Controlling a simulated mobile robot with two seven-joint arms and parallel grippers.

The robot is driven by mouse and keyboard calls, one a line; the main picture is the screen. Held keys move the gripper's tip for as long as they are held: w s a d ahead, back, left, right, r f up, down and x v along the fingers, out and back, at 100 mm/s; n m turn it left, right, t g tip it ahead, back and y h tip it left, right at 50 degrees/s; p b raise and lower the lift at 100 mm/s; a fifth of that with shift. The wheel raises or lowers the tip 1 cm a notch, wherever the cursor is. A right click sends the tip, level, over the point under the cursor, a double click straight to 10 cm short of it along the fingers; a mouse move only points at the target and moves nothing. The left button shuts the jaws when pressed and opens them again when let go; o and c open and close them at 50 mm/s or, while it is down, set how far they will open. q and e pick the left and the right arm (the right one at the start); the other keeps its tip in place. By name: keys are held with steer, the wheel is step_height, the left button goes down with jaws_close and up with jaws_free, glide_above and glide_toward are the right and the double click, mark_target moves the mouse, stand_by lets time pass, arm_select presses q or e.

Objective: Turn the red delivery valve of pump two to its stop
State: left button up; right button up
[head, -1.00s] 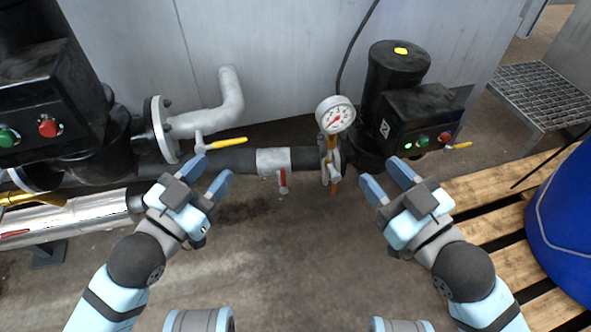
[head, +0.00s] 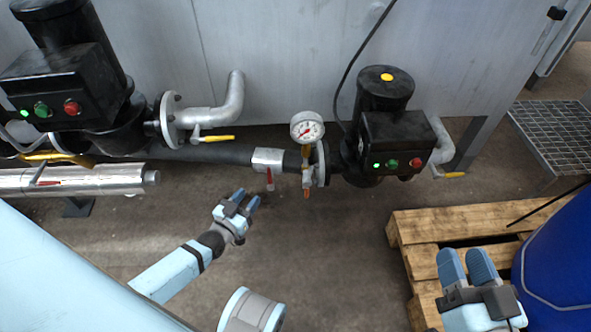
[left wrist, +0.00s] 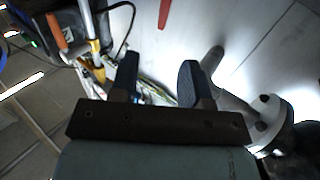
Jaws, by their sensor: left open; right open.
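A small red valve handle (head: 270,181) hangs down from a light metal valve body (head: 267,158) on the dark pipe, left of the right-hand pump (head: 385,115). In the left wrist view, a red handle (left wrist: 164,13) shows at the top, beyond the fingers. My left gripper (head: 247,196) is open and empty, just left of and slightly below the handle, apart from it in the picture. Its two fingers (left wrist: 158,70) are spread in the wrist view. My right gripper (head: 464,257) is open and empty, in front of the pallet at lower right.
Yellow handles (head: 220,138) and another pump (head: 70,80) are left. A wooden pallet (head: 420,226) and blue drum (head: 560,250) are right. Floor below the pipe is clear.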

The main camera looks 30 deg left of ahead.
mark_target(268, 174)
arm_select(q)
steer(key=w+b, duration=0.1)
steer(key=w, duration=0.2)
steer(key=w+b, duration=0.1)
steer(key=w, duration=0.2)
steer(key=w+f+b, duration=0.1)
steer(key=w, duration=0.1)
steer(key=shift+w+d, duration=0.1)
steer(key=shift+w, duration=0.3)
steer(key=w+b, duration=0.1)
steer(key=w, duration=0.3)
steer(key=shift+r+b, duration=0.15)
steer(key=shift+b, duration=0.25)
steer(key=shift+w+d, duration=0.1)
steer(key=shift+w, duration=0.4)
arm_select(e)
steer(key=f, duration=0.1)
steer(key=f+n, duration=0.1)
steer(key=w+f, duration=0.1)
steer(key=shift+d+f+n+g, duration=0.3)
steer(key=shift+d+f+g, duration=0.05)
steer(key=shift+f+g, duration=0.05)
arm_select(q)
steer(key=shift+r, duration=0.1)
jaws_close()
